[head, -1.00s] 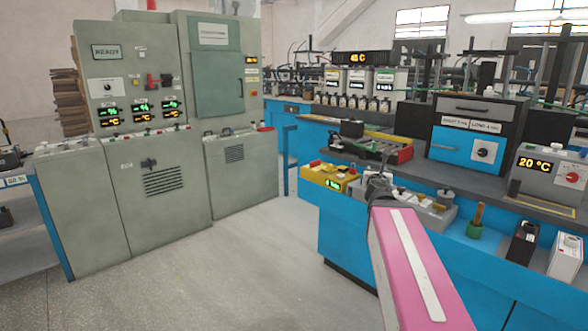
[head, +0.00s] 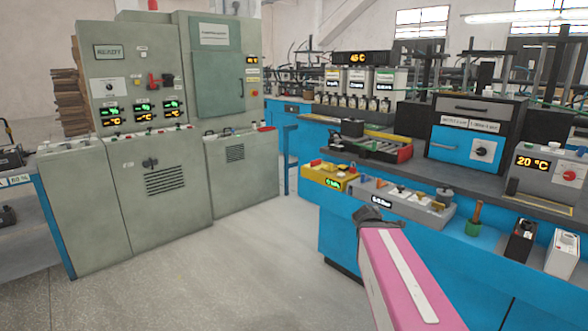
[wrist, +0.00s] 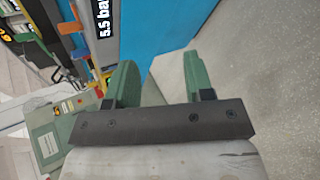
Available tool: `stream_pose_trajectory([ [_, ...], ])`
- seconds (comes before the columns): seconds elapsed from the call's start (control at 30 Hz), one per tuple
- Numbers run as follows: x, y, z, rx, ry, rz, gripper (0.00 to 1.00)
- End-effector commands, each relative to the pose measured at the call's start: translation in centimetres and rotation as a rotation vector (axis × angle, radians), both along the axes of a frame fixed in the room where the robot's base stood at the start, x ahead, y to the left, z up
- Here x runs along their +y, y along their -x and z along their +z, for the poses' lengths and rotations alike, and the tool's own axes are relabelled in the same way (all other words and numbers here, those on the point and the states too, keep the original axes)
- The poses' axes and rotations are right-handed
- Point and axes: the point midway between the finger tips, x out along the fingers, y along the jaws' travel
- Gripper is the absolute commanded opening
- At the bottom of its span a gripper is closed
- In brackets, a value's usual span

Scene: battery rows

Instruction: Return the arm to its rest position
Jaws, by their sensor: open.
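My arm is the pink link with a white stripe in the head view, reaching up from the lower right in front of the blue bench (head: 350,240). My gripper (wrist: 160,75) shows in the wrist view with its two green fingers apart and nothing between them. In the head view only its dark wrist end shows at the tip of the pink link; the fingers are hidden there. The gripper is in free space beside the bench front, below the grey box with several knobs (head: 385,200).
A grey control cabinet (head: 150,150) stands at the left. The floor (head: 220,270) between cabinet and bench is clear.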

Motion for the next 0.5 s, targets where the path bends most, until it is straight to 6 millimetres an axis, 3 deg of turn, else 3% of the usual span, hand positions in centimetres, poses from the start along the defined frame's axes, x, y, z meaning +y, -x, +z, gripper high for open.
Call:
stream_pose_trajectory([
  [0.03, 0.7, 1.1, -2.6, 0.023, -0.138, -0.097, 0.48],
  [0.2, 3.8, 5.4, -10.2, 0.118, -0.568, -0.487, 0.48],
  [0.33, 6.9, 9.1, -14.6, 0.211, -0.804, -0.796, 0.48],
  [0.5, 10.0, 12.6, -17.6, 0.312, -0.964, -1.095, 0.48],
])
